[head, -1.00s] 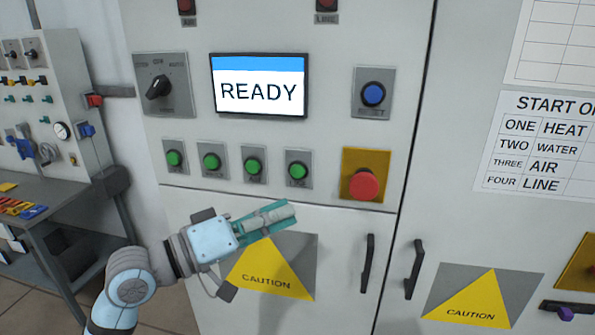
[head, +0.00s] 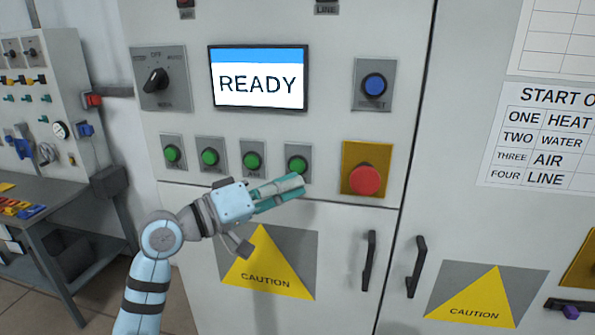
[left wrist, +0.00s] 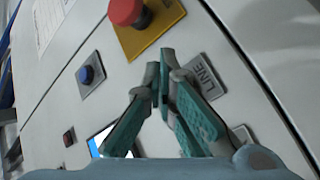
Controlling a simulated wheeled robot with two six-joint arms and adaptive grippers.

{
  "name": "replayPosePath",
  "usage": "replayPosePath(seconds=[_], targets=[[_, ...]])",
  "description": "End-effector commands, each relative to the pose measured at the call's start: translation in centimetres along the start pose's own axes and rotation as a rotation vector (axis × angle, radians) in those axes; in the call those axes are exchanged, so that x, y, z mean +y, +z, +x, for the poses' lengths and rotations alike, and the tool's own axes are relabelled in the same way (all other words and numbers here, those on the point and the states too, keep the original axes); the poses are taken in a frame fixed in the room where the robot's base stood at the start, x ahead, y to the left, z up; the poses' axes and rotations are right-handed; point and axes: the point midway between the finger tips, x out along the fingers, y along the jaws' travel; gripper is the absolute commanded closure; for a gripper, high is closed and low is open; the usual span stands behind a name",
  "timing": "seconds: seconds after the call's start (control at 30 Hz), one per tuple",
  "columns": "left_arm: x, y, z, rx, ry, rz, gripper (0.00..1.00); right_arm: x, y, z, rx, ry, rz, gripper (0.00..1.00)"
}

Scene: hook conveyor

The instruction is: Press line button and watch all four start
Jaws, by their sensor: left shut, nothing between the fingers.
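The line button (head: 297,164) is the rightmost green button in a row on the cabinet. Its plate, marked LINE (left wrist: 203,76), shows in the left wrist view, where the fingers hide the button. The other green buttons (head: 253,160) sit to its left. My left gripper (head: 302,184) is shut and empty, its tips just below the line button in the head view; whether they touch the panel I cannot tell. The fingers also show in the left wrist view (left wrist: 167,62). The screen (head: 259,80) reads READY. My right gripper is not in view.
A red mushroom button (head: 365,180) on a yellow plate is close right of my left fingertips. A blue button (head: 374,85) and a selector knob (head: 156,80) are higher up. Door handles (head: 369,261) stick out below. A start-order chart (head: 540,140) hangs at right.

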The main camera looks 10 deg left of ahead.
Motion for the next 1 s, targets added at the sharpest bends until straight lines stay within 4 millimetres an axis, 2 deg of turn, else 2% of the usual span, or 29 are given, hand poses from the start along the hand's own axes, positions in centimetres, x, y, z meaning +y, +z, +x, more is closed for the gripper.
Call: replayPosePath(seconds=[0.23, 1.0], targets=[[-0.59, -0.71, 0.98, -0.001, 0.000, 0.000, 1.00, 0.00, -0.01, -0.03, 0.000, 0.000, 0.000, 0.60], [-0.60, -0.72, 0.98, -0.001, 0.000, 0.000, 1.00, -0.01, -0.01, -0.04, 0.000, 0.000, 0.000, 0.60]])
